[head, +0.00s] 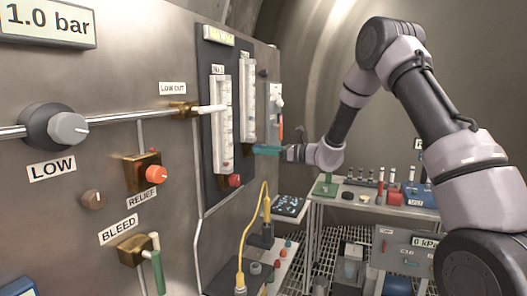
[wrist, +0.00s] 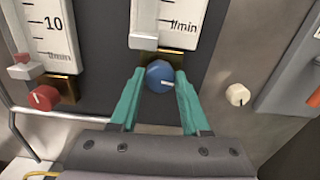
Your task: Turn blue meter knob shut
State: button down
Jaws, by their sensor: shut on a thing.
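The blue meter knob (wrist: 159,77) shows in the wrist view, low under the right-hand flow meter (wrist: 172,22), with a white mark pointing right. My gripper (wrist: 160,84) has its two teal fingers on either side of the knob, closed on it. In the head view my gripper (head: 266,149) reaches from the right to the foot of the farther meter tube (head: 248,97). There the knob is hidden by the fingers.
A red knob (wrist: 43,98) sits under the left meter (wrist: 47,27), and a cream knob (wrist: 237,95) is right of my fingers. A yellow cable (head: 264,205) hangs below. A bench (head: 338,181) with bottles stands behind at right.

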jog(key=shift+f+n, duration=0.1)
jog(key=shift+n, duration=7.4)
jog(key=shift+c, duration=1.9)
grip_release()
jog(key=shift+s+d, duration=0.1)
jog(key=v, duration=1)
jog(key=shift+d, duration=0.3)
